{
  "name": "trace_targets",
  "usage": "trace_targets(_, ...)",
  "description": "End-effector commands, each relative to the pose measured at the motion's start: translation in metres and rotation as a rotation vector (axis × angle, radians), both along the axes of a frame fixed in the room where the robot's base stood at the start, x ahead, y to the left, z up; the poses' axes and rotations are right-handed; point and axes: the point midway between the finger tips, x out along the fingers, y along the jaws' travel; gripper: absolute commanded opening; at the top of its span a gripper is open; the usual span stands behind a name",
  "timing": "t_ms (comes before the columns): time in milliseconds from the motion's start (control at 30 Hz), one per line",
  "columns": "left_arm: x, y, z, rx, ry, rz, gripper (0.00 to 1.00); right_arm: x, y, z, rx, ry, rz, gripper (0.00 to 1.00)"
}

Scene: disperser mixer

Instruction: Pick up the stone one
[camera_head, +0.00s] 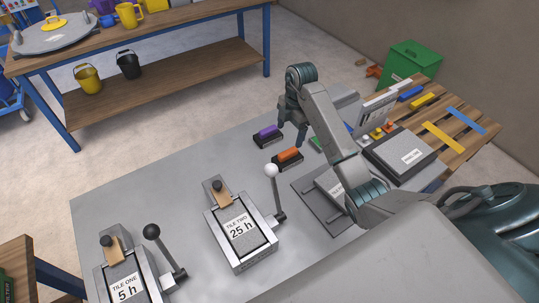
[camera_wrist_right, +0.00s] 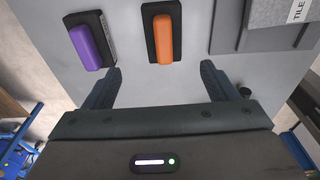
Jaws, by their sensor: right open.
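No label that I can read clearly says stone one. A purple block (camera_head: 267,131) and an orange block (camera_head: 287,154) each lie on a dark holder on the grey table. They also show in the wrist view, the purple block (camera_wrist_right: 91,47) at left and the orange block (camera_wrist_right: 163,40) near the middle. My right gripper (camera_head: 291,127) is open and empty, with its fingers beside the two blocks in the head view. In the wrist view its fingertips (camera_wrist_right: 158,78) stand apart, just below the blocks. A partly hidden green block (camera_head: 316,144) lies behind my right arm. My left gripper is out of view.
Fixtures labelled TILE ONE (camera_head: 126,287) and TILE TWO (camera_head: 240,232) have upright levers. A dark plate (camera_head: 312,205) and a grey box (camera_head: 375,160) stand right. A slatted wooden table (camera_head: 465,125) adjoins.

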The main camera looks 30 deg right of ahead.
Motion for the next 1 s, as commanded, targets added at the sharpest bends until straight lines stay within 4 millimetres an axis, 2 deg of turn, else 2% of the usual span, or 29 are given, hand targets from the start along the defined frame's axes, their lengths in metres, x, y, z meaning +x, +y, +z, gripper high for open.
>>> trace_targets(133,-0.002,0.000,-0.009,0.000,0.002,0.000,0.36,-0.001,0.000,-0.010,0.000,0.000,0.000,0.80)
trace_targets(367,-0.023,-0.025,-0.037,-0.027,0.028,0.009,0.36,-0.001,0.004,-0.037,0.001,0.000,0.001,0.80)
trace_targets(567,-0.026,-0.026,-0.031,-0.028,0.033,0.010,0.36,-0.002,0.006,-0.056,0.001,0.001,0.000,0.80)
trace_targets(667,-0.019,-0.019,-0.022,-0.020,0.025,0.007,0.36,-0.005,0.005,-0.064,0.002,0.004,0.000,0.80)
trace_targets(800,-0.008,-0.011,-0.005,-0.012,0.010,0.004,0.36,-0.009,0.004,-0.085,0.002,0.004,-0.001,0.80)
trace_targets(900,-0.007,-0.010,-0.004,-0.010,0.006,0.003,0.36,-0.007,0.006,-0.100,0.003,0.002,0.001,0.80)
trace_targets(1000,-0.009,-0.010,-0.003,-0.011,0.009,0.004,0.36,-0.007,0.006,-0.107,0.002,-0.001,0.001,0.80)
